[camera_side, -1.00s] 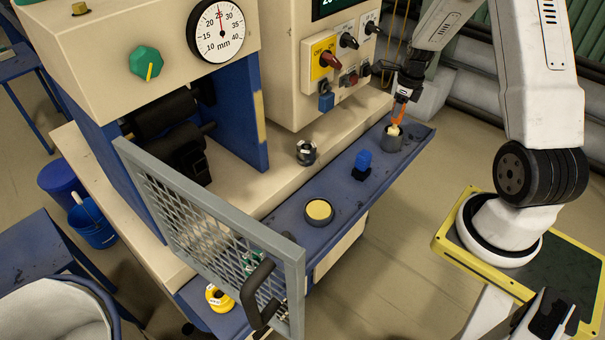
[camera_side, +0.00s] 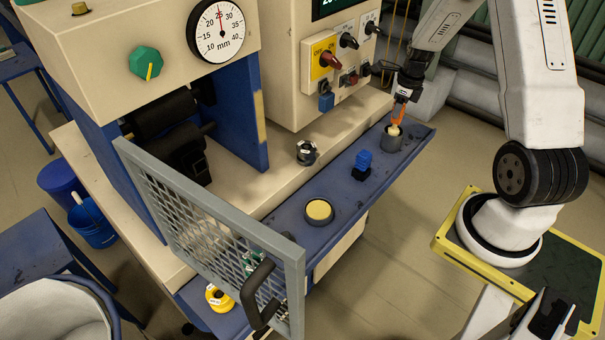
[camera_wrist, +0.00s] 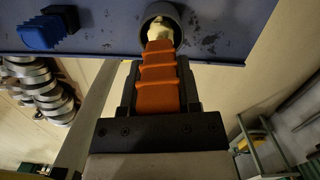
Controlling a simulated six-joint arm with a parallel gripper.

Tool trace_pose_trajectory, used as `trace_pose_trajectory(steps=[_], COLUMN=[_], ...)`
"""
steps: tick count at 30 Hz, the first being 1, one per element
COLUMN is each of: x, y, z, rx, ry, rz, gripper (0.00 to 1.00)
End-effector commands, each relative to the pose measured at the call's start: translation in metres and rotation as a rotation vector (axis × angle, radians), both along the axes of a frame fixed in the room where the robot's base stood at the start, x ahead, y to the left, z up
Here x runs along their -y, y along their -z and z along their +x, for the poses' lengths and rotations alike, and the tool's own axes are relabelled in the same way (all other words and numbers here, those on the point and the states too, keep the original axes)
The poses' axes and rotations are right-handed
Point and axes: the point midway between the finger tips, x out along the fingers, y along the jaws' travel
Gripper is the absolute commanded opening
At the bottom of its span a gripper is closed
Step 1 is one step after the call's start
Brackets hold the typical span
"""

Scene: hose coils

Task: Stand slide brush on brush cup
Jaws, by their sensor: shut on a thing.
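The slide brush (camera_side: 398,115) has an orange ribbed handle and a cream head. My gripper (camera_side: 402,98) is shut on its handle, which also shows between the dark fingers in the wrist view (camera_wrist: 160,85). The brush is nearly upright, head down and tilted slightly. The brush cup (camera_side: 391,143) is a dark grey round cup on the blue shelf. The cream head is at the cup's mouth, and in the wrist view it overlaps the opening of the cup (camera_wrist: 175,18). How deep it reaches, and whether it touches the bottom, is hidden.
A blue ribbed block (camera_side: 362,162) on a dark base stands left of the cup on the blue shelf (camera_side: 342,185). A yellow-topped round button (camera_side: 319,211) is farther left. The beige control cabinet (camera_side: 290,60) rises behind. A mesh guard (camera_side: 215,235) stands front left.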

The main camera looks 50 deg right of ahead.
Motion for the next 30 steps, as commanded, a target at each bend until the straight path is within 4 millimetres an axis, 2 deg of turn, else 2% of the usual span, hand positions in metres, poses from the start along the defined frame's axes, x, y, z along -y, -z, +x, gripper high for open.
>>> trace_pose_trajectory(steps=[30], x=[0.0001], y=[0.0088], z=[0.0002], rx=[0.0], ry=[0.0], rz=[0.0], gripper=[0.0])
